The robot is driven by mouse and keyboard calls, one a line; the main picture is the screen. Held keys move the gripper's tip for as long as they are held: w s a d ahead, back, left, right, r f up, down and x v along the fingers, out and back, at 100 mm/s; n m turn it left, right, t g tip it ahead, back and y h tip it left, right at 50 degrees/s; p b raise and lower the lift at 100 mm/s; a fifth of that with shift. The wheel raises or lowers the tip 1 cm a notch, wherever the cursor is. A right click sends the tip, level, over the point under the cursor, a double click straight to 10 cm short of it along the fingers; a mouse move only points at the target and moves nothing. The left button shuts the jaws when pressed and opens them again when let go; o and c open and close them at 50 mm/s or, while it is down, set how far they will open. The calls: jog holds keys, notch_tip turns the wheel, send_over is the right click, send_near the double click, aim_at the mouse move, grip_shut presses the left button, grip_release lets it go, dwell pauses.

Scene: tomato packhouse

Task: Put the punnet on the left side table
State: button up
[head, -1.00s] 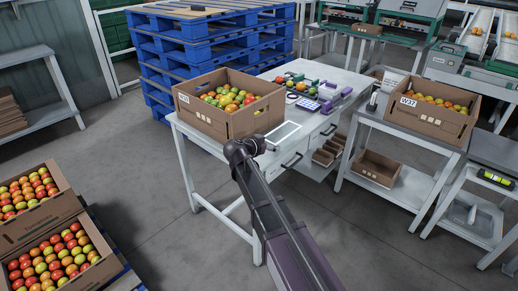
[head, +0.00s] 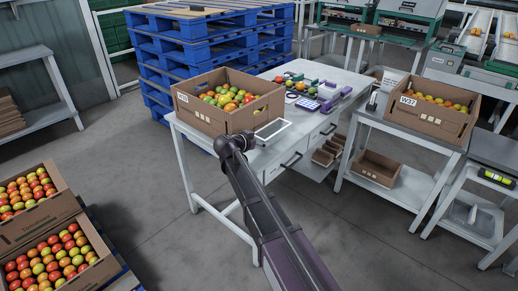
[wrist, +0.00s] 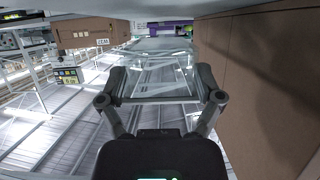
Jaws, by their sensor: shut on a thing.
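The clear, see-through punnet (wrist: 157,72) is between my gripper's two fingers (wrist: 160,88) in the wrist view, and the gripper is shut on it. In the head view a pale rectangular outline beside my arm's end looks like the punnet (head: 273,132), over the white workbench's front edge and right of the cardboard crate. My gripper cannot be made out in the head view. A grey table (head: 22,53) stands at the far left of the head view, its visible top bare.
A crate of tomatoes (head: 205,120) stands on the workbench (head: 345,77); its brown wall (wrist: 255,85) is close on the right in the wrist view. Tomato crates (head: 62,210) stack at lower left. Blue pallets (head: 215,50) stand behind. Open floor lies at left centre.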

jog(key=shift+f+b, duration=1.05)
jog(key=shift+f, duration=0.4)
jog(key=o, duration=0.6)
jog(key=shift+s+a+r+p, duration=0.3)
jog(key=shift+s+r, duration=0.05)
jog(key=shift+s, duration=0.1)
jog(key=p+v, duration=0.4)
jog(key=v, duration=0.6)
jog(key=shift+s+a+r, duration=0.15)
jog(key=shift+s+a, duration=0.1)
jog(key=shift+s, duration=0.05)
jog(key=shift+d, duration=0.1)
